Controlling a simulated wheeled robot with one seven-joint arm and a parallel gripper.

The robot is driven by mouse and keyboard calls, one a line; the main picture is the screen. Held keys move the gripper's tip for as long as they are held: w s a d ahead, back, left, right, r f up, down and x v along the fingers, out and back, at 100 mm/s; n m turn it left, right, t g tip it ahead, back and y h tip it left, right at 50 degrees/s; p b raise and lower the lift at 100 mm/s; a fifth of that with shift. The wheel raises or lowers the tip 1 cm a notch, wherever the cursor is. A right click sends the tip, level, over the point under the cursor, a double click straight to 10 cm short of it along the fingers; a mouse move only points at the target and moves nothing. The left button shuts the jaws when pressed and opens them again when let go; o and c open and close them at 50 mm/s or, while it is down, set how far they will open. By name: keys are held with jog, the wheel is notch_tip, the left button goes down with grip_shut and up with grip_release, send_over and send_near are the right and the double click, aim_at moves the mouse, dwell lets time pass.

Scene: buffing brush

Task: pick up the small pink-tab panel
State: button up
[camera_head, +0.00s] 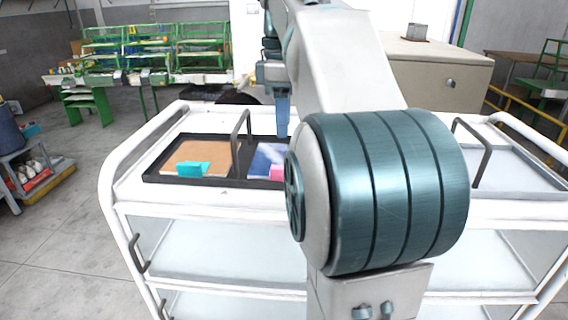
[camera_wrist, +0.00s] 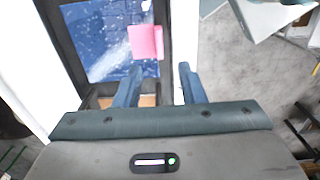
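The pink-tab panel is a blue panel (camera_wrist: 100,45) with pale specks and a pink tab (camera_wrist: 146,42). It lies in a black tray (camera_head: 165,179) on the white cart. In the head view the panel (camera_head: 264,160) and its pink tab (camera_head: 277,172) are partly hidden by my arm. My gripper (camera_wrist: 160,75) is open and empty in the wrist view, with its fingertips close to the near edge of the pink tab in the picture. In the head view my gripper (camera_head: 283,130) points down over the tray's far side. The height gap is hard to tell.
A brown panel with a teal tab (camera_head: 194,169) lies in the left part of the tray. A dark handle (camera_head: 240,135) rises over the tray's middle, and another handle (camera_head: 480,150) stands at the right. The white cart (camera_head: 130,190) has raised rims and lower shelves.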

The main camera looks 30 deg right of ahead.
jog(key=shift+w+f, duration=0.1)
jog(key=shift+f, duration=4.7)
grip_shut()
